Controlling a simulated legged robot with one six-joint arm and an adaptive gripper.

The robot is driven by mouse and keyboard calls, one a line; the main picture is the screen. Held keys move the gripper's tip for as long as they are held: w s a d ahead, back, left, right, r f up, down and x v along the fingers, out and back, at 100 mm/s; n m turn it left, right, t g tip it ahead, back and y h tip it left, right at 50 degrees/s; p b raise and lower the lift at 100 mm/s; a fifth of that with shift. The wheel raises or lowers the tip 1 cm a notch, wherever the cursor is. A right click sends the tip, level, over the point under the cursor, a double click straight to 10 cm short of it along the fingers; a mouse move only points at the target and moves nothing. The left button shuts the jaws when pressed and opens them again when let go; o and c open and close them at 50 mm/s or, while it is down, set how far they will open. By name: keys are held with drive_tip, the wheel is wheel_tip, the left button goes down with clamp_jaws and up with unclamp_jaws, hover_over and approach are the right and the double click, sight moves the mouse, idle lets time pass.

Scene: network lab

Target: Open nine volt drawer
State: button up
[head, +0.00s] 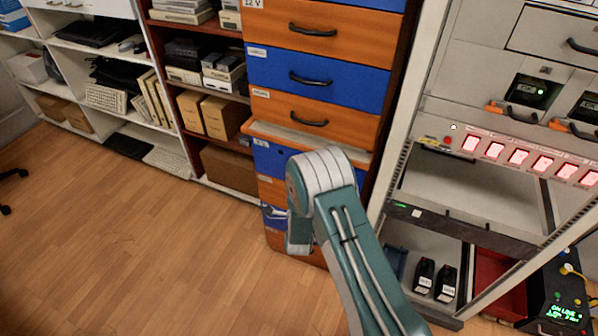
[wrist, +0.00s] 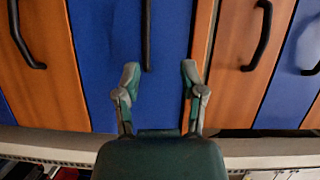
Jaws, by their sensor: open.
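The drawer cabinet (head: 318,85) has orange and blue drawers with black bar handles and small labels. I cannot read which label says nine volt. In the head view my arm covers much of the lower drawers, and my gripper is hidden behind it. In the wrist view, turned sideways, my gripper (wrist: 160,74) is open and empty. Its fingers are spread in front of a blue drawer (wrist: 100,45). That drawer's black handle (wrist: 147,35) lies above and between the fingertips in the picture, not gripped. Orange drawers (wrist: 55,95) flank it.
A pale-topped ledge (head: 300,136) juts from the cabinet mid-height. An equipment rack (head: 405,110) with red-lit buttons (head: 518,157) stands close on the right. Shelves with boxes (head: 205,115) stand left. The wooden floor (head: 130,240) at front left is clear.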

drive_tip(key=shift+m+t, duration=0.3)
drive_tip(key=shift+t, duration=0.1)
drive_tip(key=w, duration=0.3)
drive_tip(key=w+f, duration=0.1)
drive_tip(key=w, duration=0.2)
drive_tip(key=w+f, duration=0.1)
drive_tip(key=w, duration=0.2)
drive_tip(key=shift+w+a+f, duration=0.15)
clamp_jaws()
